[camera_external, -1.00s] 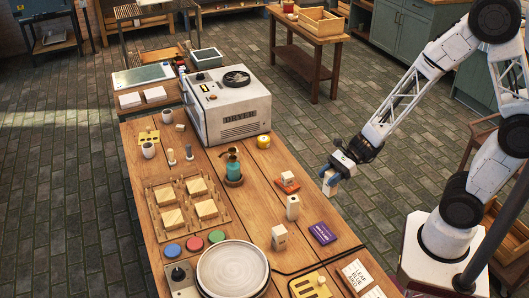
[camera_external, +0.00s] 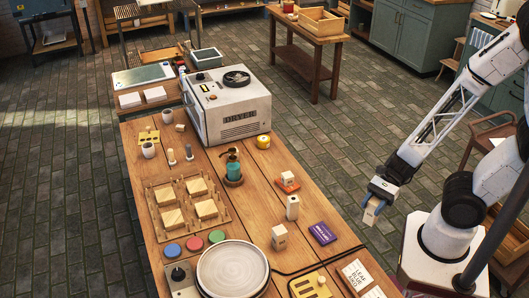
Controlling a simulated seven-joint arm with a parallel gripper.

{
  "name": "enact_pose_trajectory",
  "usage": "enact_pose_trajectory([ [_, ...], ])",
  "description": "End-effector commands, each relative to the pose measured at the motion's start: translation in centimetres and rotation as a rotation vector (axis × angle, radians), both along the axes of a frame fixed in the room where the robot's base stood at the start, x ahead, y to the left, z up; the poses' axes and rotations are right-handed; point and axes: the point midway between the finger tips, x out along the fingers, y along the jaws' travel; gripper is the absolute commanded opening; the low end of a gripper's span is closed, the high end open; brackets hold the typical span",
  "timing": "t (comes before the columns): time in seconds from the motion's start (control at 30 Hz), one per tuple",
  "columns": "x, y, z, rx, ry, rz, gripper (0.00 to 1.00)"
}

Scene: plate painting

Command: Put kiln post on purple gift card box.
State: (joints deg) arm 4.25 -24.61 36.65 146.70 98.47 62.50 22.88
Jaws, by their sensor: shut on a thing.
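The purple gift card box (camera_external: 322,233) lies flat on the wooden table near its right edge, with nothing on top. My gripper (camera_external: 376,201) is shut on a small pale beige block (camera_external: 371,214), which looks like the kiln post. The block hangs below the fingers, to the right of the table edge and apart from the box. Its far side is hidden by the fingers.
A pale upright post (camera_external: 292,207) stands just behind the purple box. A pale block (camera_external: 279,237) stands left of it. An orange item (camera_external: 288,182) lies further back.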

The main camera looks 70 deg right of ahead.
Motion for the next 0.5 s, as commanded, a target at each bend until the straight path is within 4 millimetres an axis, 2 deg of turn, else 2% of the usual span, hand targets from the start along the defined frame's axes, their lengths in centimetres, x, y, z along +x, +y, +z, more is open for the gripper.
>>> enact_pose_trajectory([
  [0.5,0.70,0.26,-0.04,0.000,0.000,0.001,0.09],
])
